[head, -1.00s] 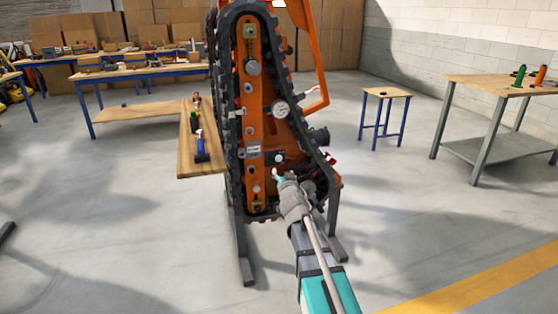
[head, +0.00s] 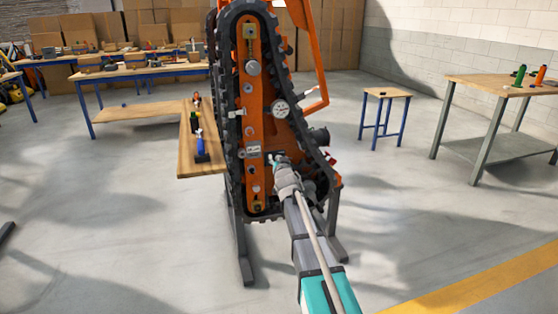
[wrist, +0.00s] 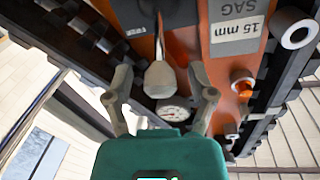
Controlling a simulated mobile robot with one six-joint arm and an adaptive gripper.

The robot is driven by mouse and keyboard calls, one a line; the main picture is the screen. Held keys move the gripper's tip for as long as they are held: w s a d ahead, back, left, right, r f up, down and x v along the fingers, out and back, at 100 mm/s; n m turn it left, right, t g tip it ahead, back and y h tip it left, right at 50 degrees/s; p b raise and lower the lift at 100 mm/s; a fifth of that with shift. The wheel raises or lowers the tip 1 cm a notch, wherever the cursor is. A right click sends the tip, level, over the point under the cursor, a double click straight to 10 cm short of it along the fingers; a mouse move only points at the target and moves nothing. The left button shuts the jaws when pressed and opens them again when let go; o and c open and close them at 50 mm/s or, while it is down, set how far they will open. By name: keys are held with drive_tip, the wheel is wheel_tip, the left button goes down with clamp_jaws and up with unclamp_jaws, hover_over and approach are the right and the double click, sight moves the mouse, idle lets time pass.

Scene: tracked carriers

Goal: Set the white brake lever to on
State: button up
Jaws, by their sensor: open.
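In the wrist view, a pale grey-white handle (wrist: 160,78) on a dark stem stands out from the orange carrier side; it looks like the white brake lever. My gripper (wrist: 160,96) is open, with one finger on each side of the handle. I cannot tell whether either finger touches it; gaps show on both sides. In the head view, my gripper (head: 278,160) is at the lower middle of the tracked carrier (head: 254,130) and hides the handle there. Any on or off marking is not readable.
A "15 mm SAG" label (wrist: 235,22) is on the plate. A wooden shelf (head: 190,168) stands left of the carrier. The floor in front is clear.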

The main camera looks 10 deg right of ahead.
clamp_jaws()
idle(0.3)
